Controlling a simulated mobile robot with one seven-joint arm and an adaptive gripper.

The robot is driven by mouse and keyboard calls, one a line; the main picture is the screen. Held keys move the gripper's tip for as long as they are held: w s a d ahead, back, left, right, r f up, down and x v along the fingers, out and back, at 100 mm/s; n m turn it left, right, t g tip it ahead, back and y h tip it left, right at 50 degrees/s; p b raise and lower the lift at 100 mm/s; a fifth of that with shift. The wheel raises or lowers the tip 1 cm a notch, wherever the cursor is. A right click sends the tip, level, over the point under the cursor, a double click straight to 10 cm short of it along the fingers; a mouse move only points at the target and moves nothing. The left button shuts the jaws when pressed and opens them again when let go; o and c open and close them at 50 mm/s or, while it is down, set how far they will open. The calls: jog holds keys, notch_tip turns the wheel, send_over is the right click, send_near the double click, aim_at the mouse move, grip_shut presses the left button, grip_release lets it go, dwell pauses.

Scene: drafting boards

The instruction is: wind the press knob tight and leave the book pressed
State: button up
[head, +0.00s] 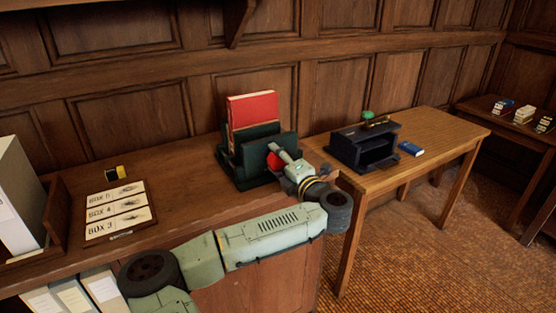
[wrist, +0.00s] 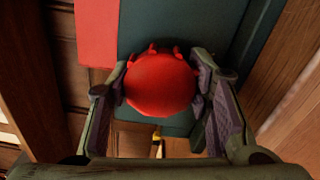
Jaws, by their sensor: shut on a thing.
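The press (head: 243,168) is dark green and stands on the wooden counter, with a red book (head: 252,108) upright in it between its plates. The book's red cover also shows at the top left of the wrist view (wrist: 96,30). The press knob (head: 274,160) is red and round, on the press's near side. In the wrist view the knob (wrist: 160,84) sits between both fingers. My gripper (wrist: 162,88) is shut on the knob. In the head view my gripper (head: 283,162) partly hides the knob. Whether the plates touch the book is unclear.
Box labels (head: 117,210) and a small yellow-and-black item (head: 116,172) lie on the counter at left. A second table (head: 440,137) at right holds a dark shelf unit (head: 364,146) and a blue book (head: 411,148). The counter between labels and press is clear.

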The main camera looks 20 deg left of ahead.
jog(key=shift+r+m, duration=0.1)
jog(key=shift+m, duration=0.9)
jog(key=o, duration=1.2)
jog(key=shift+s+d, duration=0.1)
jog(key=shift+v, duration=4.4)
